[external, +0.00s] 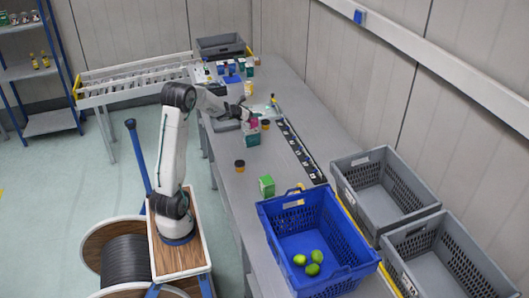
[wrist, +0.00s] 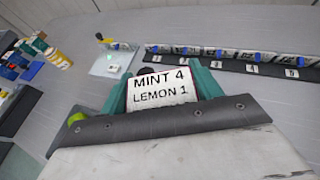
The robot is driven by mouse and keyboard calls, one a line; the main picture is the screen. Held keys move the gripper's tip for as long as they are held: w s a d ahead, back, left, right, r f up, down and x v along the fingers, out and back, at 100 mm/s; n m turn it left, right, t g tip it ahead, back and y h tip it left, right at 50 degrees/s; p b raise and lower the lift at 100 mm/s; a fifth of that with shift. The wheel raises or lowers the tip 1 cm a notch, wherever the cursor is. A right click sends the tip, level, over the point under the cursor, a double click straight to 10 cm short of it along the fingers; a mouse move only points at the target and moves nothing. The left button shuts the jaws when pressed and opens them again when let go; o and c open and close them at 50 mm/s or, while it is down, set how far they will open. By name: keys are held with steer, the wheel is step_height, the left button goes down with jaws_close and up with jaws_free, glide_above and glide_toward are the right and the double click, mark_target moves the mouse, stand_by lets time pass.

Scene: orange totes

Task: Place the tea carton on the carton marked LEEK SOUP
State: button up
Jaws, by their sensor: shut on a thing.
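My gripper (external: 247,114) is over the middle of the grey bench. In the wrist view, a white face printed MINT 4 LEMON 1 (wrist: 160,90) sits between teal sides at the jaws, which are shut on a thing. I cannot tell for sure that this is the tea carton. In the external view, a teal and white carton (external: 251,136) is just below the gripper, with a pink patch (external: 253,123) above it. I cannot tell whether it is held or standing. A green carton (external: 267,186) stands nearer the blue crate. No LEEK SOUP marking is readable.
A blue crate (external: 268,215) with green fruit stands at the near end, beside grey totes (external: 350,163). A dark strip of compartments (external: 300,152) runs along the bench. A dark jar (external: 240,166) stands near the front edge. Several small items (external: 228,68) crowd the far end.

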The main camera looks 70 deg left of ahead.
steer(key=shift+w+a+f, duration=0.1)
steer(key=shift+w+f, duration=0.1)
steer(key=shift+f, duration=1.6)
steer(key=shift+f, duration=0.15)
steer(key=o, duration=1.1)
steer(key=shift+r, duration=0.2)
steer(key=shift+s+r, duration=0.15)
steer(key=shift+s, duration=0.2)
steer(key=v, duration=1.1)
steer(key=shift+s+r, duration=0.1)
